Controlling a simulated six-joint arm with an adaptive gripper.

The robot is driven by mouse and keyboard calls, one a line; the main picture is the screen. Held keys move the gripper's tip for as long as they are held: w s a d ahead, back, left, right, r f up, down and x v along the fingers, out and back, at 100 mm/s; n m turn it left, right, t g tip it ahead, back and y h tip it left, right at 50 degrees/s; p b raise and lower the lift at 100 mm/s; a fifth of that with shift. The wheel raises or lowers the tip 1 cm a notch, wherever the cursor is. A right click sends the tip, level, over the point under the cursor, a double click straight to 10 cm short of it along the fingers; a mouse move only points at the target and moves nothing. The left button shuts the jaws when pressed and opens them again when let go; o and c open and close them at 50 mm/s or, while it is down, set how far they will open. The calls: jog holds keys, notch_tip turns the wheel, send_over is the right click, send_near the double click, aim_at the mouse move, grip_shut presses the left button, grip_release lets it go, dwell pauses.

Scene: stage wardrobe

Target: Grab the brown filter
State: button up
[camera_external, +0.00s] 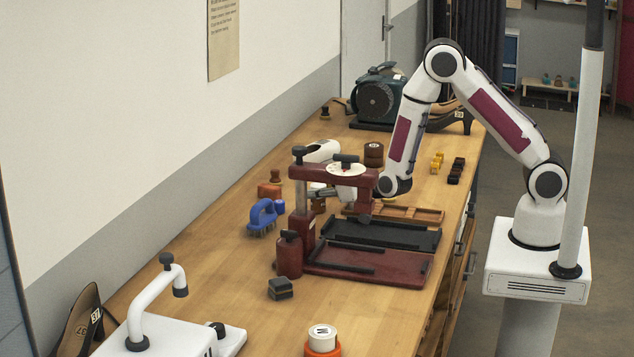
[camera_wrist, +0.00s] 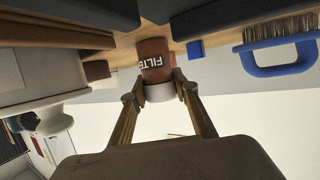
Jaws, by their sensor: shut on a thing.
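The brown filter (camera_wrist: 155,58) is a short brown cylinder with white lettering that reads "FILTE", upside down in the wrist view. A pale band or cap shows at its near end. My gripper (camera_wrist: 166,92) is shut on it, with one finger on each side. In the external view my gripper (camera_external: 318,192) is behind the dark red press (camera_external: 303,215), partly hidden by it. A small brown piece shows just under the fingers there, but too little of it shows to read a label.
A blue-handled brush (camera_external: 262,215) lies left of the press; it also shows in the wrist view (camera_wrist: 280,68). Brown round pieces (camera_external: 373,152) stand behind the press. A black tray (camera_external: 385,234) and a wooden tray (camera_external: 425,214) lie to its right.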

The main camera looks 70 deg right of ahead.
jog(key=shift+r, duration=0.15)
jog(key=shift+r, duration=4.85)
